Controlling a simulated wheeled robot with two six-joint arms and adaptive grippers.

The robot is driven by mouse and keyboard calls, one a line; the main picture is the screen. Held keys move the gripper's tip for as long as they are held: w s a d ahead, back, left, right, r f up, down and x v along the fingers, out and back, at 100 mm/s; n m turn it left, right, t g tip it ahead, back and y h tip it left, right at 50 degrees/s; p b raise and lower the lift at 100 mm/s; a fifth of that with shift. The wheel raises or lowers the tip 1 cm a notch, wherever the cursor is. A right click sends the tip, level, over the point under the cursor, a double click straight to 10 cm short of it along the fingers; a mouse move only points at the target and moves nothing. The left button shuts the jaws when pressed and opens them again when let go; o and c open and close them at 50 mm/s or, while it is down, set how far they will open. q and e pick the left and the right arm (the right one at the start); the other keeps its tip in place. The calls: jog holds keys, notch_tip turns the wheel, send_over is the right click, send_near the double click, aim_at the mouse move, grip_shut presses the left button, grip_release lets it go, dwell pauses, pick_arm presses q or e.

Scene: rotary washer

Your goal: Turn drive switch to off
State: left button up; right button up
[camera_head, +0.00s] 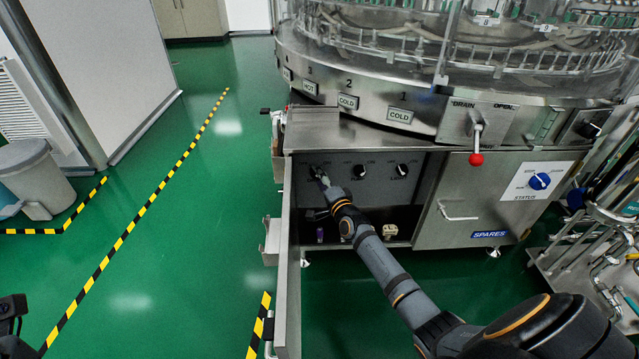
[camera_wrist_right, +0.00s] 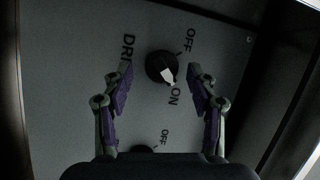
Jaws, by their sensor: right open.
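The drive switch is a round black knob with a white pointer (camera_wrist_right: 162,68) on a grey panel, under a label starting "DRI" that is partly hidden by a finger. Its pointer is turned toward ON, away from OFF. My right gripper (camera_wrist_right: 158,97) is open, with its purple-padded fingers on either side of the knob and apart from it. In the head view my right gripper (camera_head: 323,181) reaches into the open cabinet at the panel's left knob and mostly hides it. A dark part of my left arm shows at the lower left edge; its fingers cannot be made out.
Two more knobs (camera_head: 360,171) (camera_head: 402,170) sit to the right on the panel. The open cabinet door (camera_head: 287,270) stands close left of my right arm. A red-tipped lever (camera_head: 476,158) and blue status dial (camera_head: 540,181) are farther right. Small items lie on the cabinet floor.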

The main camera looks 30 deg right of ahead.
jog(key=shift+w, duration=0.3)
jog(key=c, duration=1.1)
jog(key=shift+c, duration=0.2)
jog(key=shift+r, duration=0.1)
